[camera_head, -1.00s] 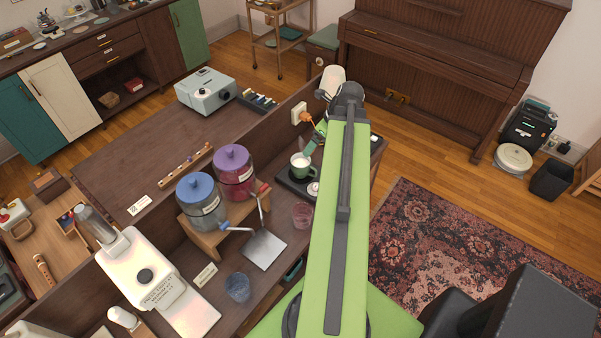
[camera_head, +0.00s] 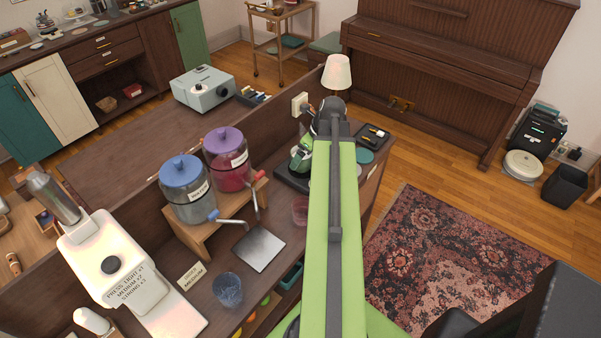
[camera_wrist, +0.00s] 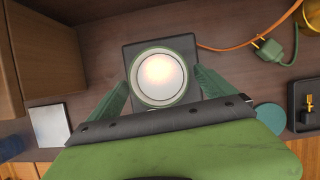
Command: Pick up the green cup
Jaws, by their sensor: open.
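The green cup (camera_wrist: 136,92) shows from above in the wrist view, with a green rim and a pale, bright inside. It stands on a dark square plate (camera_wrist: 189,44). My gripper (camera_wrist: 161,80) is open, with one green finger on each side of the cup. I cannot tell whether the fingers touch it. In the head view my gripper (camera_head: 301,156) is over the dark plate, and the gripper and arm hide most or all of the cup.
A glass (camera_head: 299,210) stands in front of the plate. A purple-lidded jar (camera_head: 228,165) and a blue-lidded jar (camera_head: 187,192) are on a wooden stand at left. A lamp (camera_head: 337,74) is behind. An orange cord (camera_wrist: 225,48) and plug (camera_wrist: 268,50) lie near the plate.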

